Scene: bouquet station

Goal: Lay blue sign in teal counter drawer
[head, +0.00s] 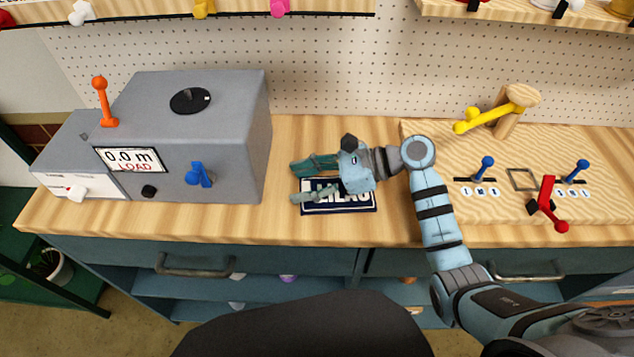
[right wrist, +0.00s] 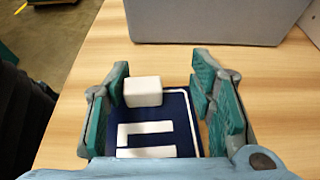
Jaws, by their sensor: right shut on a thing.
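The blue sign (head: 340,208), dark navy with white letters and a white border, lies at the counter's front middle, partly covered by my right gripper. In the right wrist view, the sign (right wrist: 181,123) shows between the fingers (right wrist: 165,95), with a raised white block near the left finger. The teal counter has a left drawer front (head: 120,252) with a bar handle and another handle (head: 525,275) at right. Both fronts look shut. My left gripper is not in view.
A large grey machine (head: 235,130) with a load display stands left of the sign. A raised wooden board (head: 600,210) with blue, red and yellow levers is at right. Bare counter (head: 300,135) lies behind the sign. Open shelves show below the drawer fronts.

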